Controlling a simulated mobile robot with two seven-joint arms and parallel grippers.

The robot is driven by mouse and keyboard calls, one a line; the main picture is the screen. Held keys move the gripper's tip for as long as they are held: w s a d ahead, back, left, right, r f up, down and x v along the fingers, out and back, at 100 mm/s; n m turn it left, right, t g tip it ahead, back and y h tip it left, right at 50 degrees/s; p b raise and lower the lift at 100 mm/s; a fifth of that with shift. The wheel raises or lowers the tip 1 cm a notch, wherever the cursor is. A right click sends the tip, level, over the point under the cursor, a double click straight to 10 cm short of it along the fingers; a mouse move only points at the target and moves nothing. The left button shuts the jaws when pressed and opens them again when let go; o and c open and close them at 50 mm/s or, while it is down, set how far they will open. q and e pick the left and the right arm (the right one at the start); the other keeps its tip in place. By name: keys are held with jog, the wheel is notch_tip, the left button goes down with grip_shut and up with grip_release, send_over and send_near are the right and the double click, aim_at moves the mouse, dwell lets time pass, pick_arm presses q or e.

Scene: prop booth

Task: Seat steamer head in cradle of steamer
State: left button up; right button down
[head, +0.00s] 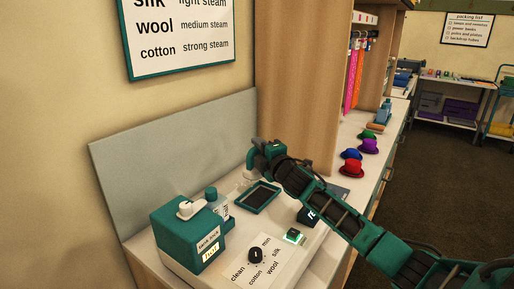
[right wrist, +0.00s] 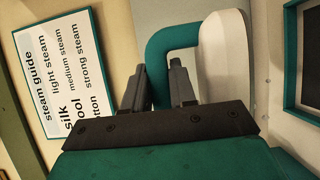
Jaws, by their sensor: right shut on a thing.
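My right gripper (head: 263,160) reaches in from the right, above the back of the steamer (head: 226,262). In the right wrist view its fingers (right wrist: 160,85) are shut on the teal handle (right wrist: 168,38) of the white steamer head (right wrist: 222,65). In the head view the arm and gripper hide most of the head. The steamer has a white base, a teal tank and a dial (head: 255,255). A dark recess with a teal rim (head: 258,198), perhaps the cradle, lies below the gripper; it also shows in the right wrist view (right wrist: 308,50), apart from the head. My left gripper is not in view.
A grey panel (head: 170,140) stands behind the steamer, with a wooden partition (head: 297,80) to its right. Several coloured hats (head: 352,167) sit farther along the counter. A steam guide sign (head: 180,38) hangs on the wall.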

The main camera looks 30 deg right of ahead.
jog(key=shift+f+b, duration=2.5)
jog(key=shift+f, duration=0.1)
jog(key=shift+a+f, duration=0.1)
jog(key=shift+f, duration=0.3)
jog(key=shift+f, duration=0.15)
jog(key=shift+f, duration=0.15)
jog(key=shift+f+b, duration=0.65)
